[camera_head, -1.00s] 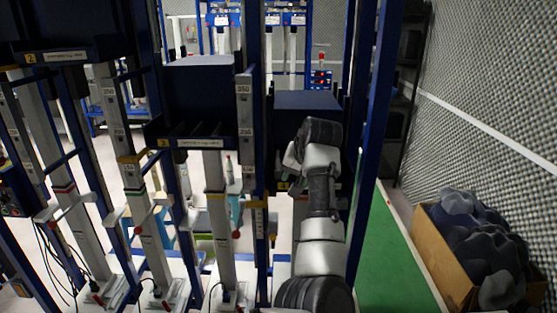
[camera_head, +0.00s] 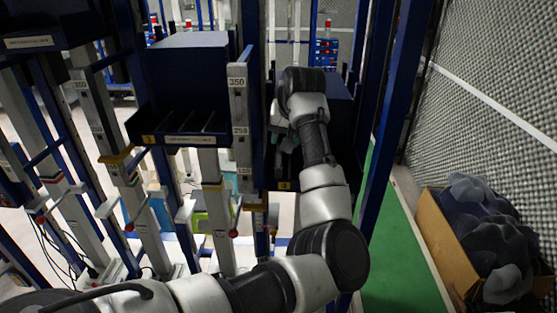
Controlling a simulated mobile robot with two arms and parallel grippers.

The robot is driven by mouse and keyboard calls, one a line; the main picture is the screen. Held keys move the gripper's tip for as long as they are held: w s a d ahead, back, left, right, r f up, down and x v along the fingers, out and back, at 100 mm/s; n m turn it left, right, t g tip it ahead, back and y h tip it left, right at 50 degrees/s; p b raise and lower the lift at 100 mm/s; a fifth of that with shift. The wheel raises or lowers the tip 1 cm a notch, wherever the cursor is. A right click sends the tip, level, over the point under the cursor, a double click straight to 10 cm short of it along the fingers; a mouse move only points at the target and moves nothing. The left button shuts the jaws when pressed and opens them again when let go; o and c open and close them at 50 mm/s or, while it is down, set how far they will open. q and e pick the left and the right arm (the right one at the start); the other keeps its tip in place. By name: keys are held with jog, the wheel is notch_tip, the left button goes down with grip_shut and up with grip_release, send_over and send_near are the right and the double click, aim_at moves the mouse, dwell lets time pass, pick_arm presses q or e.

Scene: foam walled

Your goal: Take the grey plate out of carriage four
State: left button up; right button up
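Carriage four (camera_head: 339,88) is a dark blue box on the right-hand column, with a yellow number tag (camera_head: 284,185) on its lower front edge. My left arm comes in from the lower left and bends upward in front of this carriage, covering much of it. My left gripper (camera_head: 284,138) points down at the carriage's open front, partly hidden by the wrist and in shadow. I cannot tell whether its fingers are open, or whether they touch anything. I cannot make out the grey plate; the carriage's inside is dark and mostly covered. My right gripper is out of view.
Carriage three (camera_head: 187,52), with dark slots in front, stands left of carriage four, beyond a post marked 350 (camera_head: 237,100). A blue upright (camera_head: 391,90) stands close on the right. A box of grey foam pieces (camera_head: 445,240) sits by the right wall, beside a green floor strip (camera_head: 393,245).

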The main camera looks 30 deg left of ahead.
aim_at(279, 160)
pick_arm(q)
jog(key=p+x, duration=0.1)
jog(key=x, duration=0.1)
jog(key=p+x, duration=0.2)
jog(key=shift+a+f, duration=0.15)
jog(key=shift+a, duration=0.35)
jog(key=shift+w+a+f, duration=0.1)
jog(key=shift+f, duration=0.35)
jog(key=c, duration=0.7)
grip_shut()
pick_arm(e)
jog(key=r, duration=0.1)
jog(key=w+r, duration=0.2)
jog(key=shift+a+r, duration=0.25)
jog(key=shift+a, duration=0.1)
pick_arm(q)
jog(key=shift+w, duration=0.1)
